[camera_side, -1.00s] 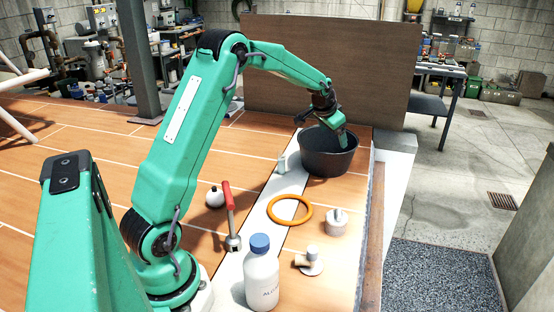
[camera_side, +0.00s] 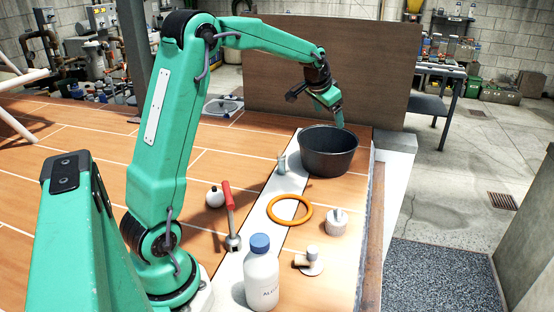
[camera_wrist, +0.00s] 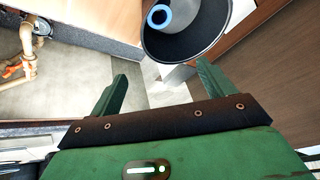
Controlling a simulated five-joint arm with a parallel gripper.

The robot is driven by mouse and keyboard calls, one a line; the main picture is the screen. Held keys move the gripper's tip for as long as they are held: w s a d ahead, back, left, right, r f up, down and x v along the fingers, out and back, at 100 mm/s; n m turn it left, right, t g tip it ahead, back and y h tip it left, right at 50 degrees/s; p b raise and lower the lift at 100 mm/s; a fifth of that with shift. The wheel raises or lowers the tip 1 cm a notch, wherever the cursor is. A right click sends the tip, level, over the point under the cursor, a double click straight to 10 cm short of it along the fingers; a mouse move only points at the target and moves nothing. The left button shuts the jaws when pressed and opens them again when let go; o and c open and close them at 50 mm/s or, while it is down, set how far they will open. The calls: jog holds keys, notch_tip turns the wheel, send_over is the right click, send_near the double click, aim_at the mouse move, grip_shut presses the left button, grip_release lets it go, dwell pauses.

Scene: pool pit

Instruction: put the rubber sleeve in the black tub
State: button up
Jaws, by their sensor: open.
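The black tub (camera_side: 330,160) stands upright at the far right of the tiled surface, and it fills the top of the wrist view (camera_wrist: 205,38). A blue ring-shaped piece, apparently the rubber sleeve (camera_wrist: 152,17), lies inside the tub in the wrist view; the tub wall hides it in the side view. My gripper (camera_side: 339,118) is above the tub's far rim, clear of it. In the wrist view my gripper (camera_wrist: 162,71) has its two green fingers wide apart with nothing between them.
A small grey upright piece (camera_side: 282,163) stands left of the tub. An orange ring (camera_side: 289,210), metal fittings (camera_side: 336,224) (camera_side: 309,263), a red-handled tool (camera_side: 230,212), a white ball (camera_side: 215,197) and a blue-capped bottle (camera_side: 261,278) lie nearer. A brown panel (camera_side: 320,75) rises behind.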

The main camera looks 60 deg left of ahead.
dwell(0.4)
jog(key=s+d+r+h, duration=0.1)
jog(key=s+d+r, duration=0.2)
jog(key=s+d, duration=0.7)
jog(key=s+d+r+h, duration=0.1)
jog(key=s+d+r, duration=0.1)
jog(key=s+d, duration=0.8)
jog(key=s+f, duration=0.3)
jog(key=s, duration=0.7)
jog(key=shift+s+d+f, duration=0.15)
jog(key=shift+s+d, duration=0.05)
jog(key=shift+d, duration=0.25)
